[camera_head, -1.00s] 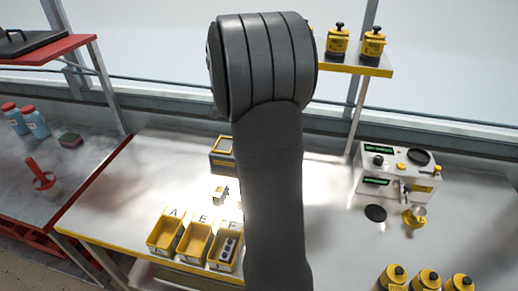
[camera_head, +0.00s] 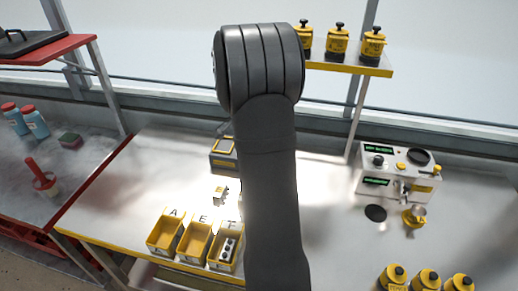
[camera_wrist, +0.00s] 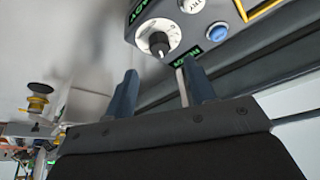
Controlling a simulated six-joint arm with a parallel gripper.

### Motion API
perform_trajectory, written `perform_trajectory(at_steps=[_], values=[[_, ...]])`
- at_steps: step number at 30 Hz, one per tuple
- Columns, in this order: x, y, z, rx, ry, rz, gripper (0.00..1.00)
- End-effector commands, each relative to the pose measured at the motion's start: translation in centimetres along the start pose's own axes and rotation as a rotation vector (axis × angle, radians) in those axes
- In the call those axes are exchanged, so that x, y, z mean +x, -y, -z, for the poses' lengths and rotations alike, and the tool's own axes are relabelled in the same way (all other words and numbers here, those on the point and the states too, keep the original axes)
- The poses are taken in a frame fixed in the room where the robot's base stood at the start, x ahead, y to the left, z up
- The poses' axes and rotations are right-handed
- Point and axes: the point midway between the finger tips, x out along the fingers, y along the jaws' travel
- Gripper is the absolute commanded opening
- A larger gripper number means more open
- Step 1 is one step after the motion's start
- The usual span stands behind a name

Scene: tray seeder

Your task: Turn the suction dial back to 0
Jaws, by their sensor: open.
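In the wrist view the suction dial (camera_wrist: 158,41) is a black knob on a round white scale plate, on the face of a grey machine (camera_wrist: 238,42). The setting its pointer marks is too small to read. My gripper (camera_wrist: 162,68) is open and empty, its two dark blue fingers apart. Its fingertips are just below the dial in the picture, one on each side, and do not appear to touch it. In the head view my arm hides the gripper and whatever is behind it.
A blue button (camera_wrist: 217,31) and a white button marked TRY (camera_wrist: 192,5) are close to the dial. In the head view, yellow bins (camera_head: 196,243) stand at the bench front, and a white machine with green displays (camera_head: 395,173) is at the right. Yellow jars (camera_head: 426,281) stand at the front right.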

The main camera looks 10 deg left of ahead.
Motion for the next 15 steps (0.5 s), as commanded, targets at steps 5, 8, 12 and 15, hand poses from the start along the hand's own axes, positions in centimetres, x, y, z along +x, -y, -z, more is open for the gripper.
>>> perform_trajectory(at_steps=[5, 8, 12, 15], values=[[3.6, -0.1, -0.1, -0.001, 0.001, -0.003, 0.5], [5.0, 0.0, 0.0, 0.0, 0.001, -0.002, 0.5], [6.2, 0.0, 0.0, -0.001, 0.0, 0.0, 0.5], [6.5, 0.0, 0.0, -0.001, 0.0, 0.001, 0.5]])
